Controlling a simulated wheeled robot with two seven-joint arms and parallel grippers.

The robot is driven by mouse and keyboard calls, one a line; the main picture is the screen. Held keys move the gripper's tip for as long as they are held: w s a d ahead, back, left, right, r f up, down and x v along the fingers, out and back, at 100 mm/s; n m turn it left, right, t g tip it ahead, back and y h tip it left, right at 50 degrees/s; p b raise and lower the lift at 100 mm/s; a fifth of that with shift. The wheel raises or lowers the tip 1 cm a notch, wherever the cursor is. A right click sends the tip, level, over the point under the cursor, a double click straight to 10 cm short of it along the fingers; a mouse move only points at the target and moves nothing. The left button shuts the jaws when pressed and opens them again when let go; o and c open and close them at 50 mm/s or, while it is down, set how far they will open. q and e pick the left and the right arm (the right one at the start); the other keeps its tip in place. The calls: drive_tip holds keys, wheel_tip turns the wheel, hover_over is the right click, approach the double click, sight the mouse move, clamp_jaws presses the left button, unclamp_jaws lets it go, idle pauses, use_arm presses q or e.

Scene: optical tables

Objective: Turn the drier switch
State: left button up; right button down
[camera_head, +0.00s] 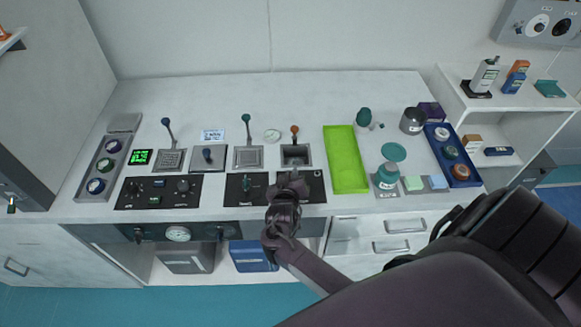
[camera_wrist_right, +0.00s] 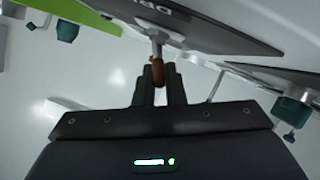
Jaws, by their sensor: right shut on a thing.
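My right gripper (camera_head: 289,181) is over the black panel (camera_head: 316,186) at the front edge of the table, the rightmost of the dark panels. In the right wrist view the panel (camera_wrist_right: 215,32) bears partly cut-off lettering that starts like "DRI". A brown switch handle (camera_wrist_right: 158,72) on a short grey stem sticks out from this panel. The right gripper, also in the right wrist view (camera_wrist_right: 159,80), is shut on the handle between its two fingers. In the head view my gripper hides the handle. My left gripper is not in view.
An orange-tipped lever (camera_head: 294,130) stands just behind my gripper.

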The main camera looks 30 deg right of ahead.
drive_tip(key=shift+s+d+r+m+y+p, duration=0.25)
drive_tip(key=shift+m+y, duration=0.25)
drive_tip(key=shift+m, duration=0.3)
drive_tip(key=shift+s+d+m+t+y, duration=0.2)
drive_tip(key=shift+d+m+t+y, duration=0.35)
drive_tip(key=shift+m, duration=0.35)
drive_tip(key=shift+s+d+f+m+t+y, duration=0.15)
drive_tip(key=shift+s+d+m+t+y, duration=0.15)
drive_tip(key=shift+m+y, duration=0.45)
drive_tip(key=shift+s+d+f+m+t+y+b, duration=0.1)
drive_tip(key=shift+d+m+t+y+b, duration=0.2)
drive_tip(key=shift+m, duration=0.4)
drive_tip(key=shift+s+d+f+m+t+y+b, duration=0.15)
drive_tip(key=shift+m+t+y+b, duration=0.15)
drive_tip(key=shift+m, duration=0.35)
drive_tip(key=c, duration=1.5)
unclamp_jaws()
